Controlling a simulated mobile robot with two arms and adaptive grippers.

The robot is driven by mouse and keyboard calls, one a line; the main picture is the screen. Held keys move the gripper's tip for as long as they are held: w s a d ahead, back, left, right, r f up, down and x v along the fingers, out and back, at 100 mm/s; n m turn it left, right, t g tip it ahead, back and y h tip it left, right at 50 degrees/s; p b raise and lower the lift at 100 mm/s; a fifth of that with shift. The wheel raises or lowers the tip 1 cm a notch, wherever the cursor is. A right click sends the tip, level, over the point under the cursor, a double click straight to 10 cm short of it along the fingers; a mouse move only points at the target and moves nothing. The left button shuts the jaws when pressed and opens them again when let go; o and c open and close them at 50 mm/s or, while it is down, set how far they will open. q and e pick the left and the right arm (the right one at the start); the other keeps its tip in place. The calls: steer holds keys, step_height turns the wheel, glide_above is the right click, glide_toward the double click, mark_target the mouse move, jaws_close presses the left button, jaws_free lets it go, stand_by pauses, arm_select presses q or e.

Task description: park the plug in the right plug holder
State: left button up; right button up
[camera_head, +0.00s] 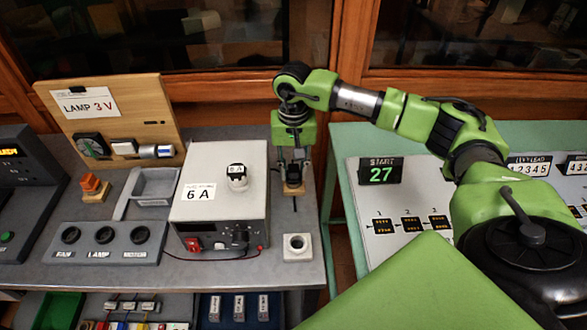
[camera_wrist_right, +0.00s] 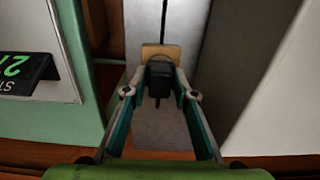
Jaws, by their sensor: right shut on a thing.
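My right gripper (camera_head: 293,182) points down at the back right of the grey bench. In the right wrist view its fingers (camera_wrist_right: 160,90) are shut on a dark plug-like piece (camera_wrist_right: 159,72). I cannot tell whether the block is joined to the dark piece. A white square block with a round dark opening (camera_head: 297,254) stands nearer the bench's front edge. I cannot tell which thing is the right plug holder. My left gripper is out of view.
A pale box marked 6 A (camera_head: 218,210) stands close left of my right gripper. A panel with FAN and LAMP sockets (camera_head: 101,252) lies farther left. A green table with a white board (camera_head: 376,220) is at right, past a gap.

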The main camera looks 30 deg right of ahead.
steer(key=shift+f, duration=0.25)
steer(key=o, duration=1.7)
steer(key=shift+c, duration=0.2)
steer(key=shift+r, duration=0.15)
steer(key=shift+r+p, duration=1.7)
steer(key=shift+r, duration=1.7)
steer(key=shift+r, duration=0.1)
